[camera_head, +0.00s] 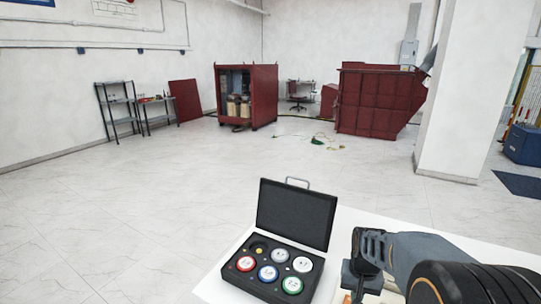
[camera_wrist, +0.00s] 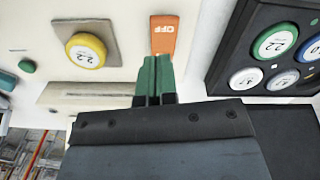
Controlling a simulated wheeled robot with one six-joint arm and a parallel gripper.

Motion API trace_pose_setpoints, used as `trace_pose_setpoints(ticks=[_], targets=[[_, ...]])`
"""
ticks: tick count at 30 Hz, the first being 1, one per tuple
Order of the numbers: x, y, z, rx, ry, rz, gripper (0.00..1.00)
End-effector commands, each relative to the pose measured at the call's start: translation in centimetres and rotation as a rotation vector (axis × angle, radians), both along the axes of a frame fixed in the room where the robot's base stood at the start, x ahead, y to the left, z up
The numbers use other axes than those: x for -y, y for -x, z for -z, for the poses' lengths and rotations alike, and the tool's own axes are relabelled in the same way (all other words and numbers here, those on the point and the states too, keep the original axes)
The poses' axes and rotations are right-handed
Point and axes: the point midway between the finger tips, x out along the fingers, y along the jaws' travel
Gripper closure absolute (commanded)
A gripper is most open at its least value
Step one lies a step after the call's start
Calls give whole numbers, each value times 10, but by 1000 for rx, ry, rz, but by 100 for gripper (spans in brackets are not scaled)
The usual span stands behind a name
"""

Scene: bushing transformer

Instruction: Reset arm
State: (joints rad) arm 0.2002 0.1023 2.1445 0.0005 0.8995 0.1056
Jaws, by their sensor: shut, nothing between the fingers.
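My gripper (camera_wrist: 154,75) shows in the wrist view with its two green fingers pressed together and nothing between them. Its tips are just below an orange OFF label (camera_wrist: 163,35) in the picture; I cannot tell whether they touch it. A yellow-rimmed round piece marked 2.2 (camera_wrist: 86,50) sits on a beige square plate to the left. In the head view my arm reaches in from the lower right over the white table (camera_head: 350,222), and its fingertips are not clear there.
An open black case (camera_head: 241,264) holds several round pieces with coloured rims, right of the gripper in the wrist view (camera_wrist: 218,70). Far off stand a red cabinet (camera_head: 265,98), a large red tank (camera_head: 375,105), shelves (camera_head: 119,103) and a white pillar (camera_head: 455,90).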

Motion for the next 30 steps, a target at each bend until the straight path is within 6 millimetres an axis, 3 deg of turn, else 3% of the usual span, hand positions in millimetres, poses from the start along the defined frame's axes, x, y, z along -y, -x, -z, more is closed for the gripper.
trace_pose_setpoints(ticks=[1,6,12,21,30], targets=[[-9,13,-15,35,7,-39,100],[-34,55,-51,144,28,-157,100],[-54,89,-79,275,49,-240,100],[-68,105,-106,408,61,-286,100],[-70,105,-109,419,62,-294,100]])
